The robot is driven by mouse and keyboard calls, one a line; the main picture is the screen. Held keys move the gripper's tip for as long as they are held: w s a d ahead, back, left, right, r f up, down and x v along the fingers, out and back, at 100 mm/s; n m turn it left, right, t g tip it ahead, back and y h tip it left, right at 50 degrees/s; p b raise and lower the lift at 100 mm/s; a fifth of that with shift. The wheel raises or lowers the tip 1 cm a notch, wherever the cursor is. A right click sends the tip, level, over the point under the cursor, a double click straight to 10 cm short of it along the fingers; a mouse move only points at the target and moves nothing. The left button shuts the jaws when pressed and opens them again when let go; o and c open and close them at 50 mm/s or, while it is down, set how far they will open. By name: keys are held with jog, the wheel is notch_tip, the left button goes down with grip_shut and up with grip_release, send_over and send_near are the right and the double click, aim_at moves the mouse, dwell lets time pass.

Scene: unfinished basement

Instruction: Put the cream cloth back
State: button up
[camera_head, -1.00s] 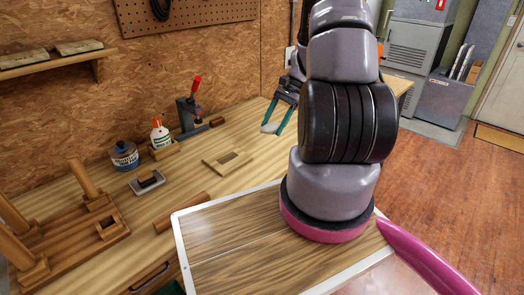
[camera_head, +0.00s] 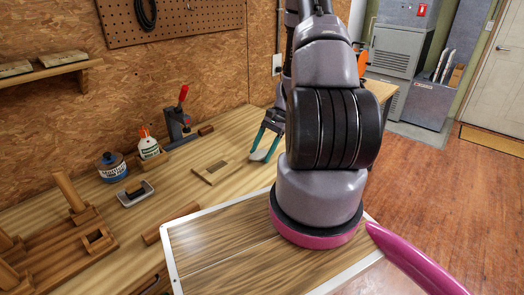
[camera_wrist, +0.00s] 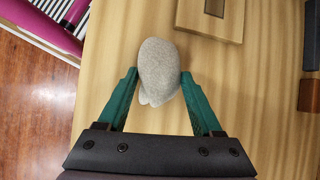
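The cream cloth (camera_wrist: 159,70) is a bunched, rounded, greyish-cream wad in the wrist view. It lies between the two teal fingers of my gripper (camera_wrist: 159,75), with a fingertip against each side, and bulges out beyond the tips. My gripper is shut on it. In the head view my gripper (camera_head: 264,146) is over the workbench (camera_head: 237,128), behind my arm and right of a flat wooden block with a slot (camera_head: 214,171). That block also shows in the wrist view (camera_wrist: 212,18), just beyond the cloth. I cannot tell the cloth's height above the bench.
A blue jar (camera_head: 112,168), a white glue bottle (camera_head: 148,146), a red-handled clamp (camera_head: 178,120) and a sanding block (camera_head: 135,193) stand along the bench's left part. A wooden frame (camera_head: 60,245) is at the front left.

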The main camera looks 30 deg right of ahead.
jog(key=o, duration=0.3)
jog(key=v, duration=1.2)
jog(key=a+r+n+t+h, duration=0.15)
jog(key=a+r, duration=0.25)
jog(key=r, duration=0.7)
jog(key=s+a+r+n+t+h, duration=0.1)
jog(key=s+a+r+n+t, duration=0.1)
jog(key=s+a+r, duration=0.2)
jog(key=s+a+r+n+t+h, duration=0.1)
jog(key=s+a+r, duration=0.4)
jog(key=r, duration=0.6)
jog(key=s+a+r+n+t+h, duration=0.1)
jog(key=s+a+r+n+t, duration=0.3)
jog(key=r, duration=0.3)
jog(key=shift+s+a, duration=0.65)
jog(key=shift+a, duration=0.15)
jog(key=shift+r, duration=0.15)
